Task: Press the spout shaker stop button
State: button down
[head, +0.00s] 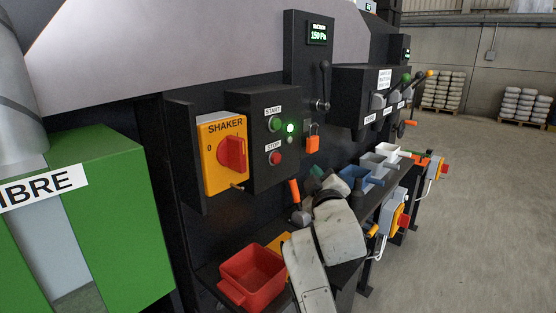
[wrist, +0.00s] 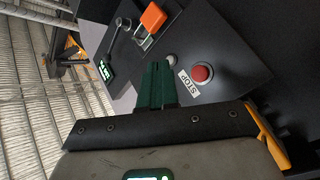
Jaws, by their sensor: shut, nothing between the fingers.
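The red stop button (head: 275,158) is on the black shaker control box (head: 262,180), below the green start button (head: 275,124) and beside a lit green lamp (head: 290,128). In the wrist view the stop button (wrist: 202,73) shows with its STOP label (wrist: 187,83) upside down. My gripper (wrist: 157,66) has its green fingers together, with nothing between them. In that picture its tips are left of the stop button and appear apart from it. In the head view my arm is below and right of the box.
A yellow SHAKER panel with a red rotary switch (head: 232,152) stands left of the box. An orange padlock (head: 313,140) hangs to its right and also shows in the wrist view (wrist: 153,17). A red bin (head: 250,278) and several trays line the shelf below. Open floor lies right.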

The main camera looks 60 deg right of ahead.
aim_at(277, 159)
jog(key=w+d+b, duration=0.2)
jog(key=w, duration=0.6)
jog(key=shift+w+b, duration=0.2)
jog(key=shift+b, duration=0.2)
dwell(1.7)
jog(key=shift+w+d, duration=0.1)
jog(key=shift+w, duration=0.3)
jog(key=shift+w+d, duration=0.1)
jog(key=shift+w, duration=0.35)
dwell(0.9)
jog(key=shift+s, duration=0.1)
jog(key=shift+s+a+p, duration=0.25)
jog(key=shift+s+p, duration=0.1)
jog(key=shift+s, duration=0.4)
